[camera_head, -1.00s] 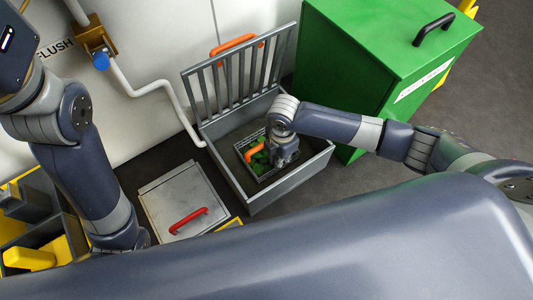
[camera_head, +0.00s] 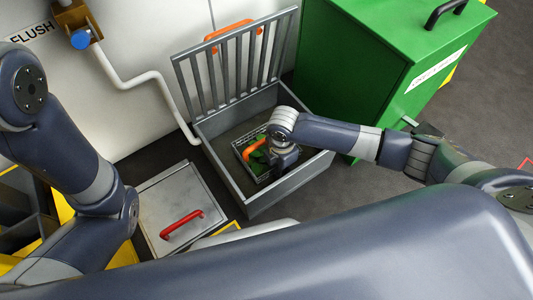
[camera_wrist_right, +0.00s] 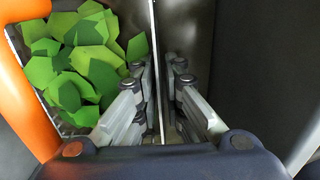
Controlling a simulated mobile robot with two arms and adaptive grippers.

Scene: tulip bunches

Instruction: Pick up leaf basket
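The leaf basket (camera_head: 238,147) is a small dark wire basket with green leaves and an orange handle. It sits inside the grey open-topped bin (camera_head: 228,190). My right gripper (camera_head: 282,160) reaches down at the basket's right side. In the right wrist view, the leaves (camera_wrist_right: 75,70) and orange handle (camera_wrist_right: 25,95) lie left of my right gripper (camera_wrist_right: 160,78). Its fingers are close together, on either side of a thin upright basket wall, and look closed on it. The fingertips are partly hidden. My left arm is at the left of the head view, with its gripper out of sight.
The bin's barred lid (camera_head: 238,65) stands open at the back. A green cabinet (camera_head: 375,70) stands close on the right. A grey panel with a red handle (camera_head: 182,224) lies left of the bin. A white pipe (camera_head: 150,80) runs down the wall.

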